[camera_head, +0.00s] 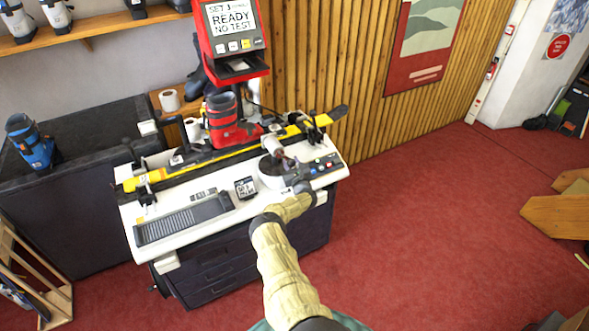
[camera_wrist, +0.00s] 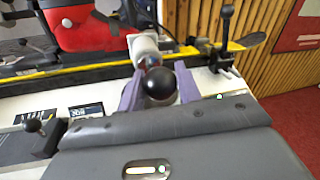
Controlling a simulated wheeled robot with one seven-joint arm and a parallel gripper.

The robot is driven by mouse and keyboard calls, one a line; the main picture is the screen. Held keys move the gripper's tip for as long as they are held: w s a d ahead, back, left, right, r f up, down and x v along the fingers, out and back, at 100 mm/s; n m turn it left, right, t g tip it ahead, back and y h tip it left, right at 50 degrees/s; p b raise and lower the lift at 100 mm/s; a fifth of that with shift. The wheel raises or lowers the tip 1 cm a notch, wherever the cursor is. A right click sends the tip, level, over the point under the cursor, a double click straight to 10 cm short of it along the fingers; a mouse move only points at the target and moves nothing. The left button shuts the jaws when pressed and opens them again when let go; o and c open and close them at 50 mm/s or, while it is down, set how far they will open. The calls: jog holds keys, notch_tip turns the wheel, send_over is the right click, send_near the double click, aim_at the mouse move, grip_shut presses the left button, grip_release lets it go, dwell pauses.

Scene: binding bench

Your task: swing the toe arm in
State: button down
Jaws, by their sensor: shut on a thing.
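The toe arm (camera_head: 273,147) stands over the right part of the white bench tester (camera_head: 150,215), by the yellow ski (camera_head: 165,182). In the wrist view its black ball knob (camera_wrist: 160,83) sits between the two purple fingers of my gripper (camera_wrist: 158,76), which is shut on it. A red boot (camera_head: 222,122) stands on the ski, left of the toe arm.
A red screen unit (camera_head: 232,45) reading "READY NO TEST" stands behind the bench. A black lever (camera_wrist: 226,22) rises right of my gripper in the wrist view. A dark cabinet with a blue boot (camera_head: 38,150) is at left. Red carpet (camera_head: 430,200) is open at right.

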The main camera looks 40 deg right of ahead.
jog(key=shift+d+n+y, duration=0.2)
jog(key=shift+n+y, duration=0.1)
jog(key=shift+y, duration=0.2)
jog(key=shift+d+r, duration=0.1)
jog(key=c, duration=1)
grip_release()
jog(key=shift+c, duration=0.2)
jog(key=shift+s, duration=0.1)
jog(key=shift+v, duration=0.8)
jog(key=b+v, duration=0.1)
jog(key=v, duration=1.4)
jog(key=shift+s+f, duration=0.3)
jog(key=shift+f, duration=0.1)
